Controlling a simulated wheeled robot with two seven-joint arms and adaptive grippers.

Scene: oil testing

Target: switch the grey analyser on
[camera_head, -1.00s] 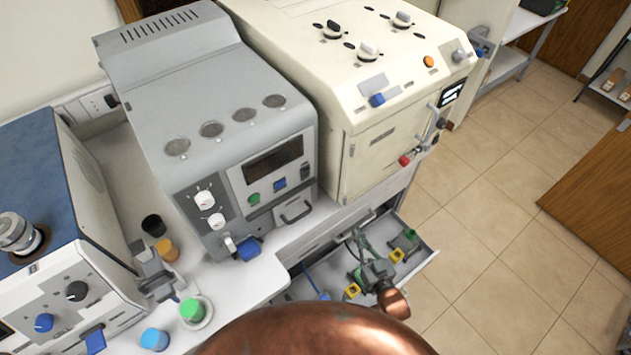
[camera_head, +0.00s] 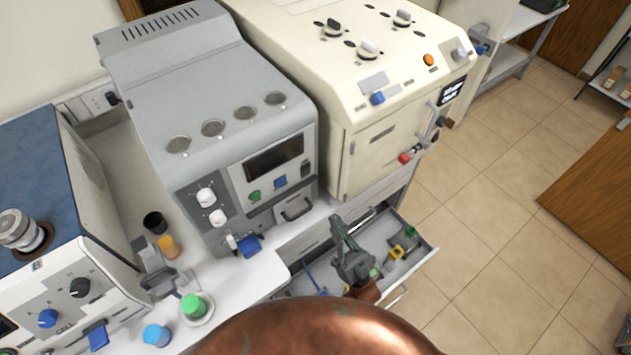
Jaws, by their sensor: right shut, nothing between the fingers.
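The grey analyser (camera_head: 180,85) stands at left centre. Its front has a dark display (camera_head: 273,158), a green button (camera_head: 254,196), a blue button (camera_head: 280,182) and two white knobs (camera_head: 206,195). A blue tap handle (camera_head: 249,245) sits low on its front. My right gripper (camera_head: 337,222) is shut and empty. It appears over the open drawer, to the lower right of the analyser's buttons and apart from them, with its fingers pointing up in the picture.
A cream machine (camera_head: 375,100) stands right of the analyser, and a blue-topped unit (camera_head: 35,170) stands left. An open drawer (camera_head: 425,262) holds small parts below. Bottles with green (camera_head: 195,305) and blue (camera_head: 156,335) caps stand on the bench at lower left.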

